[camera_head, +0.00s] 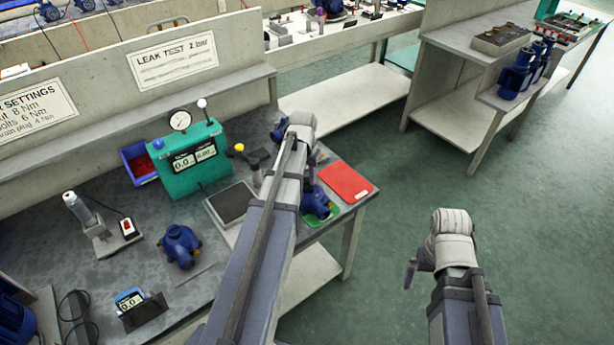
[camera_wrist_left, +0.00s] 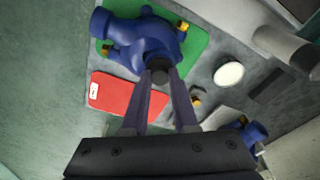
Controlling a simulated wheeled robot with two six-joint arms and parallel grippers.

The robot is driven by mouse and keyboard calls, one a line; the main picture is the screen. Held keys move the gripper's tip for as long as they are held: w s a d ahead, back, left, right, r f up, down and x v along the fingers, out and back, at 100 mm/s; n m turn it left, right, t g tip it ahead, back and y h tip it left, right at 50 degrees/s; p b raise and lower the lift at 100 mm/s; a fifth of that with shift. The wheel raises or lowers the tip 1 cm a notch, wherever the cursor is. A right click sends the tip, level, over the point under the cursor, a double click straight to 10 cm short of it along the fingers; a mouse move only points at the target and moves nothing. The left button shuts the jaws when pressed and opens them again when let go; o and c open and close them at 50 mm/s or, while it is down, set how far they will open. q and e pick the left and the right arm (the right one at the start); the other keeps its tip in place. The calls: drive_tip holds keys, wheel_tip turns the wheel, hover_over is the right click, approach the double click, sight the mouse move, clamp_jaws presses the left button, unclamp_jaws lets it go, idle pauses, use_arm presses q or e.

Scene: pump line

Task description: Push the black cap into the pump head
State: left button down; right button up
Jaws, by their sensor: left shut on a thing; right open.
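The blue pump head (camera_head: 316,203) sits on a green mat (camera_head: 322,219) near the bench's right end. In the left wrist view the pump head (camera_wrist_left: 143,36) lies just beyond my fingertips. My left gripper (camera_wrist_left: 159,80) is shut on the small black cap (camera_wrist_left: 159,65), at the pump head's near edge. I cannot tell whether the cap touches the pump or sits in its opening. In the head view my left arm hides the cap, and the left gripper is mostly hidden above the pump. My right gripper (camera_head: 411,272) is open and empty over the floor, off the bench.
A red folder (camera_head: 345,181) lies beside the green mat. A green test box (camera_head: 190,160) with a gauge, a blue bin (camera_head: 138,163), a dark plate (camera_head: 231,202) and another blue pump (camera_head: 180,246) stand on the bench. The floor at right is clear.

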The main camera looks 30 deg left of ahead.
use_arm(q)
drive_tip(key=shift+f+b, duration=0.4)
drive_tip(key=shift+f, duration=0.05)
drive_tip(key=c, duration=0.6)
unclamp_jaws()
drive_tip(key=shift+r, duration=0.1)
drive_tip(key=shift+s+r+p, duration=0.2)
drive_tip(key=shift+r+p, duration=1.3)
drive_tip(key=shift+s+r+p, duration=0.15)
drive_tip(key=shift+r+p, duration=1.3)
drive_tip(key=shift+p, duration=0.05)
drive_tip(key=shift+r, duration=0.1)
wheel_tip(320, 180, up, 8)
drive_tip(key=s+p, duration=0.1)
drive_tip(key=p, duration=0.6)
drive_tip(key=shift+f+p, duration=0.2)
drive_tip(key=shift+p, duration=0.2)
drive_tip(key=shift+d, duration=0.15)
